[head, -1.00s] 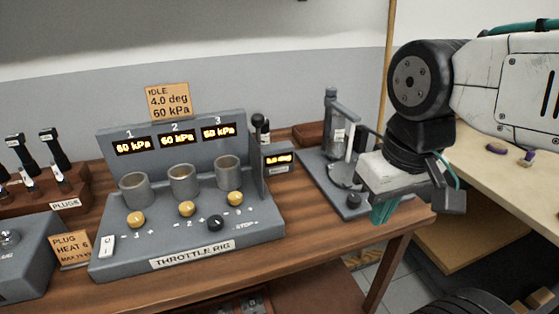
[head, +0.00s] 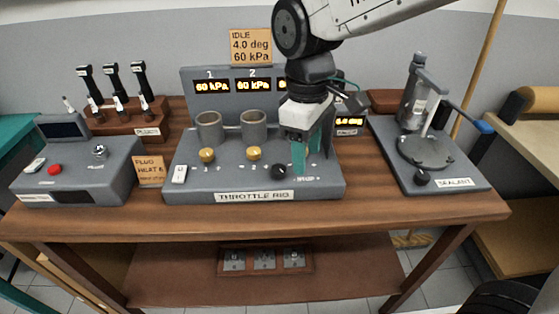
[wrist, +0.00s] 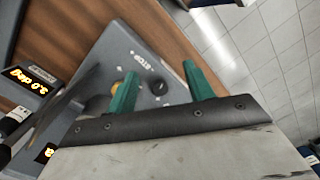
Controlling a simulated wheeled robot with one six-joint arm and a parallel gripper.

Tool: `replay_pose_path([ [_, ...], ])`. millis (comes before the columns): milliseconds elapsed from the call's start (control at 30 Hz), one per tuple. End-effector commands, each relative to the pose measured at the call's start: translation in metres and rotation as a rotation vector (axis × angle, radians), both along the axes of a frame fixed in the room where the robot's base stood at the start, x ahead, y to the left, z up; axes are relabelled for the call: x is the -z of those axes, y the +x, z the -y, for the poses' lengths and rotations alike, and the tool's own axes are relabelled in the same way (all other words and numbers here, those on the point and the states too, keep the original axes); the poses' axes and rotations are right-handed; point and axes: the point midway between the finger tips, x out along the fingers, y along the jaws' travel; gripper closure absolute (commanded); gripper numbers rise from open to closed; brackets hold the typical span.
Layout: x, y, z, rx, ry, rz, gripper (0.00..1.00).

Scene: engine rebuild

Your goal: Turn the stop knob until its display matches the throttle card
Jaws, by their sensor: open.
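The black stop knob (head: 279,171) is on the front right of the grey throttle rig (head: 320,189), by the STOP label. In the wrist view the knob (wrist: 160,88) shows between my green fingertips, apart from both. My gripper (head: 307,160) is open and empty, pointing down just right of the knob in the head view. The throttle card (head: 251,47) reads IDLE, 4.0 deg, 60 kPa. The small stop display (head: 349,122) is lit in deg; its first digit is hard to read. It also shows rotated in the wrist view (wrist: 28,82).
Brass knobs (head: 254,153) and upright cups (head: 254,126) stand left of my gripper; a third set is hidden behind it. The sealant stand (head: 455,184) is to the right. A plug heat box (head: 75,170) is at left.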

Motion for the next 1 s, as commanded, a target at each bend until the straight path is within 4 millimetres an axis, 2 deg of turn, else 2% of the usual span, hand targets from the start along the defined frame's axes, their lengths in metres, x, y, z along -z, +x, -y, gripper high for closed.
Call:
replay_pose_path([
  [33,0.005,0.011,-0.02,-0.098,0.007,-0.001,0.48],
  [100,0.006,0.026,-0.039,-0.23,0.025,0.012,0.48],
  [200,-0.003,0.042,-0.048,-0.355,0.051,0.048,0.48],
  [333,-0.006,0.045,-0.05,-0.452,0.063,0.065,0.48],
  [467,0.002,0.045,-0.05,-0.479,0.063,0.063,0.48],
  [800,0.054,0.045,-0.049,-0.476,0.062,0.061,0.48],
  [1000,0.07,0.045,-0.049,-0.475,0.063,0.063,0.48],
])
